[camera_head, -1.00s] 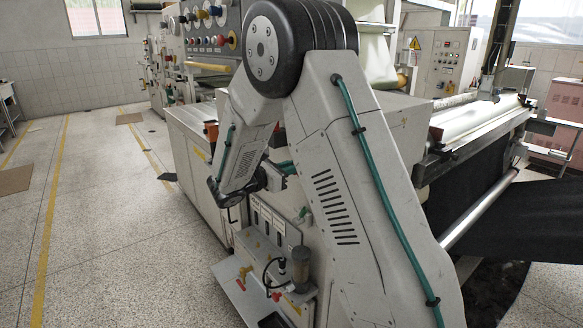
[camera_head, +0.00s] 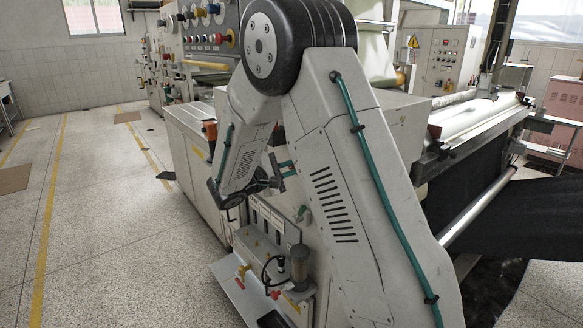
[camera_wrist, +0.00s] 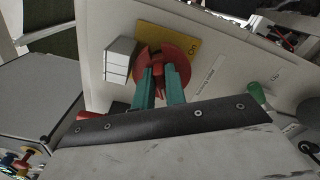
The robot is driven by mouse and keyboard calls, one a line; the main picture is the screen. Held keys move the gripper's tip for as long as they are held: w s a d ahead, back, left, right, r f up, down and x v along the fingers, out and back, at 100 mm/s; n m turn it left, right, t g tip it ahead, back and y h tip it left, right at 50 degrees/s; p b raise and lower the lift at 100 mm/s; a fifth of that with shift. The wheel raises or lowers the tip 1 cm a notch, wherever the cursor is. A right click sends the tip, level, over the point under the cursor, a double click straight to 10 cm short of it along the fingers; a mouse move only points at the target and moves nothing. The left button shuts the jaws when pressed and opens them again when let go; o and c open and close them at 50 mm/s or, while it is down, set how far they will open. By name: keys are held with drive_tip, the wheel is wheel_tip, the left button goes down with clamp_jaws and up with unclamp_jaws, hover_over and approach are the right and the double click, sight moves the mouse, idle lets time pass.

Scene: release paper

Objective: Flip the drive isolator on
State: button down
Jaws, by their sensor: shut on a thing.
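The drive isolator is a round red rotary switch (camera_wrist: 166,57) on a yellow plate (camera_wrist: 197,43) fixed to a pale panel. The word "On" shows on the plate to the right of the switch. In the wrist view my gripper (camera_wrist: 160,73) has its two green fingers at the switch's raised red grip, shut on it. The fingertips cover part of the grip, so its exact angle is hard to read. In the head view my gripper (camera_head: 284,168) is against the machine's side, and the switch cannot be made out there.
A pale grey block (camera_wrist: 119,60) stands just left of the switch. A green knob (camera_wrist: 258,93) is to the right on the panel. In the head view, a bracket with red and yellow valve handles (camera_head: 243,271) sits below my gripper.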

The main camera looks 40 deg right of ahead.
drive_tip(key=m, duration=0.5)
drive_tip(key=shift+s+f+m, duration=0.1)
drive_tip(key=shift+f+m, duration=0.2)
drive_tip(key=shift+m, duration=0.1)
idle(0.4)
drive_tip(key=c, duration=1.4)
unclamp_jaws()
drive_tip(key=shift+c, duration=0.2)
drive_tip(key=shift+a, duration=0.15)
drive_tip(key=a, duration=0.7)
drive_tip(key=shift+s+a, duration=0.15)
drive_tip(key=shift+a, duration=0.15)
